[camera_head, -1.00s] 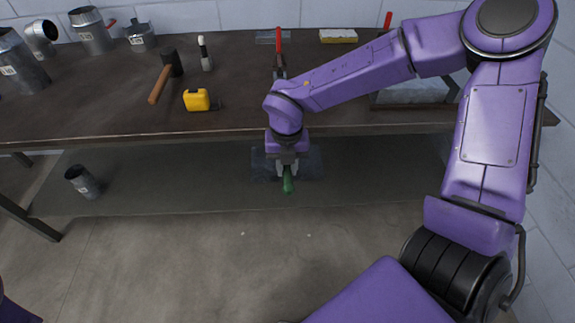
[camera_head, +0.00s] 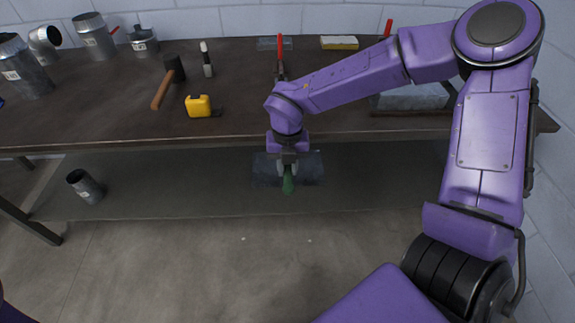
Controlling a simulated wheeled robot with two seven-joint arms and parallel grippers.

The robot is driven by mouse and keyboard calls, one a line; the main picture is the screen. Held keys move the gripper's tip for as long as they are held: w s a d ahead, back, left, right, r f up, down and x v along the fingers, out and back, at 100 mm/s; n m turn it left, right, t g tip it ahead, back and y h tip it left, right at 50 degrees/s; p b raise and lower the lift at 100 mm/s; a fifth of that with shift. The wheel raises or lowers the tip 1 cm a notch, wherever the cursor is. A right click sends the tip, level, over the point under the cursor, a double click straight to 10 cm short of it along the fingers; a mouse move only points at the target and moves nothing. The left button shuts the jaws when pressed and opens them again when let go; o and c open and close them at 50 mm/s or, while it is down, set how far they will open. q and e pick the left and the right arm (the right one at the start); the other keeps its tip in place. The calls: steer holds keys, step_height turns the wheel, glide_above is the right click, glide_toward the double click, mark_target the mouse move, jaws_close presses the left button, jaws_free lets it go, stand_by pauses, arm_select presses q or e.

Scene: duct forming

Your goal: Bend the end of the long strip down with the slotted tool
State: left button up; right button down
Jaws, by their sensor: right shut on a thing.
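My right gripper (camera_head: 287,163) is in front of the table's front edge and points down. It is shut on a green-handled tool (camera_head: 289,181); the handle shows below the jaws. Whether the tool has a slot cannot be seen. My left gripper is out of view. I cannot make out a long strip for sure; my right arm covers part of the table.
The dark table (camera_head: 120,105) bears a hammer (camera_head: 163,91), a yellow tape measure (camera_head: 199,106), a red-handled tool (camera_head: 280,48), a sponge (camera_head: 339,43) and metal duct pieces (camera_head: 94,36). A grey metal piece (camera_head: 412,97) lies at right. Another duct (camera_head: 84,186) stands on the lower shelf.

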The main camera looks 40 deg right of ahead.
steer(key=shift+r, duration=0.1)
stand_by(0.5)
steer(key=shift+w+d+p, duration=0.25)
steer(key=shift+w+p, duration=0.15)
steer(key=shift+w, duration=0.1)
stand_by(0.5)
stand_by(0.4)
steer(key=shift+w+d+p, duration=0.35)
steer(key=shift+w+p, duration=0.05)
steer(key=shift+w, duration=0.2)
stand_by(1.0)
